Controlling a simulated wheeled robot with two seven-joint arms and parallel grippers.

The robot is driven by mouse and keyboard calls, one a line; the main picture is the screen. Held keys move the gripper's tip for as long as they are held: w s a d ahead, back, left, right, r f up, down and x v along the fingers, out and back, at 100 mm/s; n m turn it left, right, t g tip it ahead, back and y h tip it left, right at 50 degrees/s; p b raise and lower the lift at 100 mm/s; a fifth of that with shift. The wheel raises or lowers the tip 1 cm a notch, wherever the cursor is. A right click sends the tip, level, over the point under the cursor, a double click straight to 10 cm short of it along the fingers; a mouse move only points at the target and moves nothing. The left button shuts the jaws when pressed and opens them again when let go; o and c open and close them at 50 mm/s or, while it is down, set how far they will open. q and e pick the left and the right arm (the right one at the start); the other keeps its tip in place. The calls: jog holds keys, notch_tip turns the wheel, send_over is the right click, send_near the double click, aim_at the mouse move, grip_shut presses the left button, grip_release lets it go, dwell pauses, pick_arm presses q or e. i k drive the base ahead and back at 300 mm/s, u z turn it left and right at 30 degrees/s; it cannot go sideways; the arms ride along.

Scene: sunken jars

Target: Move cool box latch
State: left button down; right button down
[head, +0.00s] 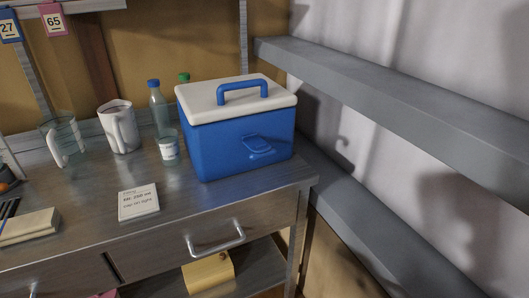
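A blue cool box (222,146) with a white lid (212,98) stands on the right part of the metal table. Its lid is closed and has a blue handle (243,88) on top. A blue latch (258,146) sits on the front face of the box, toward its right side. I cannot tell from here whether the latch is fastened. Neither of my grippers shows in the head view.
A glass mug (62,140), a white pitcher (119,128), bottles (158,106) and a small tub (168,148) stand left of the box. A card (138,202) lies in front. Grey shelves (380,75) run close along the right. A drawer handle (216,238) sticks out below.

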aim_at(260, 149)
jog(key=k, duration=0.45)
jog(key=u, duration=0.8)
jog(key=i, duration=0.9)
jog(key=z, duration=0.7)
